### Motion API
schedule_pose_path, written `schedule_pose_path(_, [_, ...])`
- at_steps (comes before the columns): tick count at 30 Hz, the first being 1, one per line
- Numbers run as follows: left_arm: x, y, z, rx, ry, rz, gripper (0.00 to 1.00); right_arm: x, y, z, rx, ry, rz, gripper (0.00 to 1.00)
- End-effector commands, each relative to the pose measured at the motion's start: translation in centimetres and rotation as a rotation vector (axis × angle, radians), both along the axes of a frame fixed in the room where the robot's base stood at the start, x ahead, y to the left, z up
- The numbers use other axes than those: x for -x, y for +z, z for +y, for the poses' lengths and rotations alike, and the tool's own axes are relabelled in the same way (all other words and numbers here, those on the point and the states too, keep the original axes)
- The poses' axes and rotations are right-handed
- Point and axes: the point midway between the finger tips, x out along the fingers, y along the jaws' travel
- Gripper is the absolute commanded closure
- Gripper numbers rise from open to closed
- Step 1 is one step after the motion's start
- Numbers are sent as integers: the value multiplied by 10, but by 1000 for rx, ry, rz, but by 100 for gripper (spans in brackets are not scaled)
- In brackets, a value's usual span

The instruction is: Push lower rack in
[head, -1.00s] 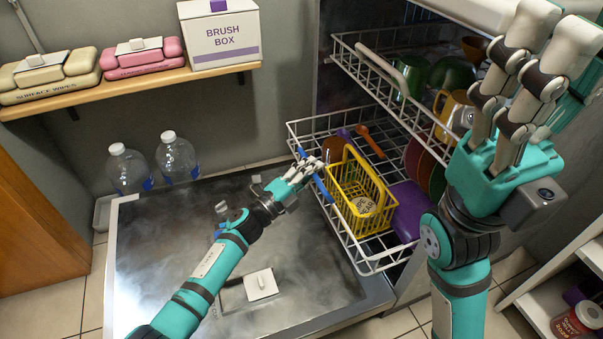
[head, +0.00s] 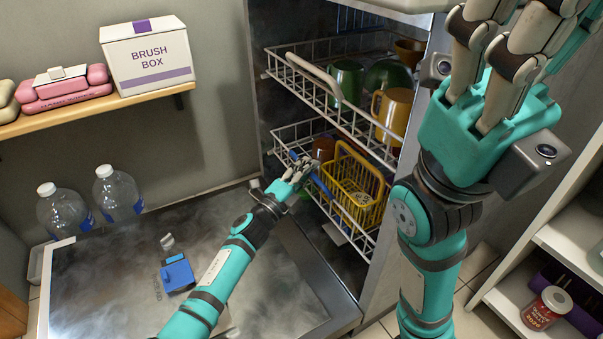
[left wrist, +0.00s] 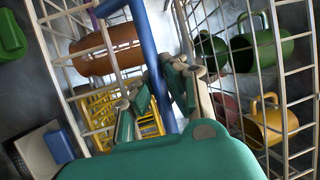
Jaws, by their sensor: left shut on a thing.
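The lower rack (head: 297,128) is white wire with a blue handle bar (head: 321,187) along its front. It sits partly inside the dishwasher, under the upper rack (head: 334,94). A yellow basket (head: 372,213) stands in it. My left gripper (head: 298,172) is at the rack's front, shut on the blue handle. In the left wrist view, the handle (left wrist: 146,45) runs between my fingers, which partly hide the yellow basket (left wrist: 98,107). My right gripper (head: 492,60) is raised at the upper right, away from the rack; its fingertips are cut off or unclear.
The upper rack holds green mugs (head: 346,80) and a yellow mug (head: 393,112). A shelf (head: 560,250) stands at right; water bottles (head: 118,193) stand at left.

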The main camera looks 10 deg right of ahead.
Motion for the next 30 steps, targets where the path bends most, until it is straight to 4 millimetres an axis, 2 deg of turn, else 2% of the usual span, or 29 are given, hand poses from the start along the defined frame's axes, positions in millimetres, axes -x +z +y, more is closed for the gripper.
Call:
schedule_pose_path(1, [1,-6,-2,-2,-1,9,100,0,-1,0,0,0,-1,65])
schedule_pose_path(13, [1,-5,-4,-2,-3,10,100,1,0,0,0,0,-1,65])
schedule_pose_path(21, [0,-3,-3,-1,-2,6,64,1,0,0,0,0,-2,65])
schedule_pose_path(30, [0,-2,-1,-1,0,4,64,3,0,-1,0,-1,-10,65])
